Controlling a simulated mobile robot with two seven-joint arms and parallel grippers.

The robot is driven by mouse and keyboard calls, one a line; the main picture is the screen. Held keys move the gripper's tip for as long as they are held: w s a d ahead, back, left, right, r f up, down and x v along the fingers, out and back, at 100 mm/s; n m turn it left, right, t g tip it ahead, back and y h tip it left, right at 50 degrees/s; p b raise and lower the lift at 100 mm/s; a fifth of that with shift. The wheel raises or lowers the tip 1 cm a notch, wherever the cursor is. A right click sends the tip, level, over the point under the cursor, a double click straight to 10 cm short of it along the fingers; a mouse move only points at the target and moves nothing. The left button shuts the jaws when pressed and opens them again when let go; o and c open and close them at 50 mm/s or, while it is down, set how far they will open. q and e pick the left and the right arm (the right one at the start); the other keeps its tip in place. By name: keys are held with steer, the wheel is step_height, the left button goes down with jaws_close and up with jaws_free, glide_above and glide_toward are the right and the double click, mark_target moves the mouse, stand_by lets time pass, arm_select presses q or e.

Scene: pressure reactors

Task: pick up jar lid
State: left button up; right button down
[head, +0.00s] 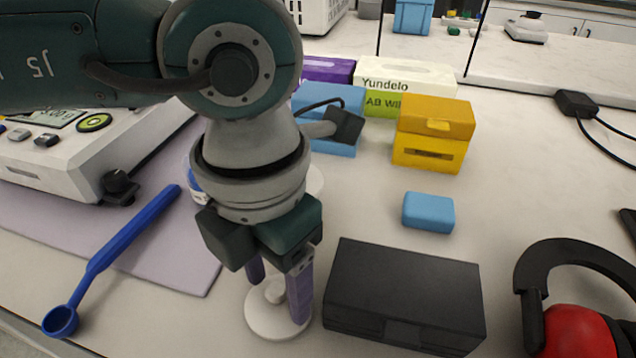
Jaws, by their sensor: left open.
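A round white lid (268,322) with a small raised knob on top lies on the light bench top, near the front edge. My left gripper (278,290) points down right over it, its two purple fingers apart on either side of the knob. The fingers look open; whether they touch the lid I cannot tell. Behind my left wrist, a white round thing with a blue mark (196,184) is mostly hidden. My right gripper is not in view.
A black case (404,292) stands close right of the lid. A blue scoop (110,250) lies left on a mat. A hotplate device (75,145), blue block (428,212), yellow box (433,135) and red earmuffs (578,330) stand around.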

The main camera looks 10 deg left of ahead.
arm_select(q)
steer(key=shift+c, duration=0.2)
jaws_close()
stand_by(0.5)
